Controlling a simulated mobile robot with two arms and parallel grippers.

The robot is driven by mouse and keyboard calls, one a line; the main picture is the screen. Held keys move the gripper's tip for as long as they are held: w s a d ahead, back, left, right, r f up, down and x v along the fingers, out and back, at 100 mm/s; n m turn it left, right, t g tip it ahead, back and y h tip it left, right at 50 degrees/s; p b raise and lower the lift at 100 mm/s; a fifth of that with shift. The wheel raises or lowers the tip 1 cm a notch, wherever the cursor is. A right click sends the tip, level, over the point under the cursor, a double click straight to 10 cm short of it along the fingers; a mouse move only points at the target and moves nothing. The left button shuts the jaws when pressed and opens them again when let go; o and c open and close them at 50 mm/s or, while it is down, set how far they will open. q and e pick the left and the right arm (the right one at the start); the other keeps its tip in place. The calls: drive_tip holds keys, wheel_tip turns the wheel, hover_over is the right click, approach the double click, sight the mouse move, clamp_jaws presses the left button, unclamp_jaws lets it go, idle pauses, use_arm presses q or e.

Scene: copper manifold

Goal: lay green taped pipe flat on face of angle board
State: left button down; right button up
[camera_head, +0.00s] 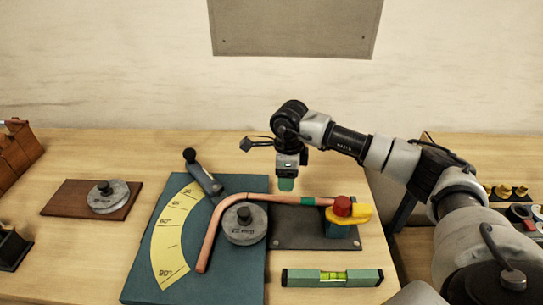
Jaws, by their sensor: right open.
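The copper pipe (211,236) has a bend and a band of green tape (307,201). Its lower leg slants across the blue-green angle board (143,284), beside the round grey die (244,236). Its straight leg runs right to a clamp with a red knob (343,206) and yellow lever (361,213). The board carries a yellow angle scale (163,250). My right gripper (286,184) points down above the straight leg, apart from it as far as I can tell, open, with greenish tips. My left gripper is not in view.
A green spirit level (302,278) lies at the table's front. A black-knobbed lever (204,175) rises from the board. A brown plate (70,201) with a grey disc (107,196) is at left. Brass fittings (503,191) sit far right.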

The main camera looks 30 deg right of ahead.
sight(288, 199)
drive_tip(key=shift+s+d+f+b, duration=0.15)
drive_tip(key=shift+s+f+b, duration=0.05)
drive_tip(key=shift+s+b, duration=0.35)
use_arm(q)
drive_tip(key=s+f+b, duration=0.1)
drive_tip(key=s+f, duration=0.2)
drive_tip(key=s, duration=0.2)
use_arm(e)
wheel_tip(288, 199, down, 2)
drive_tip(key=shift+s+f, duration=0.1)
drive_tip(key=shift+f, duration=0.1)
drive_tip(key=f+b, duration=0.2)
drive_tip(key=f, duration=0.1)
drive_tip(key=f+b, duration=0.1)
drive_tip(key=f, duration=0.1)
drive_tip(key=shift+w+b, duration=0.3)
drive_tip(key=shift+b, duration=0.1)
drive_tip(key=shift+f, duration=0.35)
drive_tip(key=shift+f+b, duration=0.2)
drive_tip(key=shift+b, duration=0.2)
drive_tip(key=c, duration=1)
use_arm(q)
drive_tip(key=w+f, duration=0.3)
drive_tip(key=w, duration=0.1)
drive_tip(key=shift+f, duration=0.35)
use_arm(e)
clamp_jaws()
